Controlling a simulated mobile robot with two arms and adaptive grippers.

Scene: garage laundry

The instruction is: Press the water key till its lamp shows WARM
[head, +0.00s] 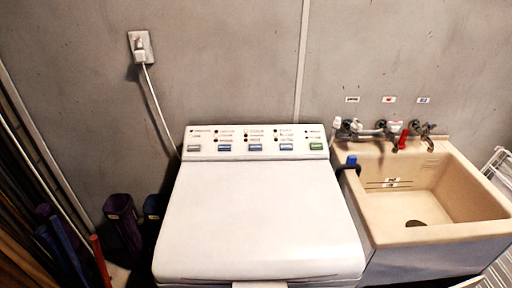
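The white top-loading washing machine (262,215) stands in the middle of the head view with its lid shut. Its control panel (208,156) runs along the back edge. The panel has a row of keys: a grey key (193,149) at the left, then a left blue key (224,148), a middle blue key (255,147), a right blue key (286,146), and a green key (316,146) at the right. Small lamps and labels stand above each key. The print is too small to read, so I cannot tell the water key or its lit lamp. Neither gripper is in view.
A beige sink (455,229) with taps (380,130) adjoins the machine at the right. A blue-capped item (351,161) stands between them. A plugged cord (152,100) hangs at the back wall. Dark purple and blue items (122,222) crowd the left. The lid top is clear.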

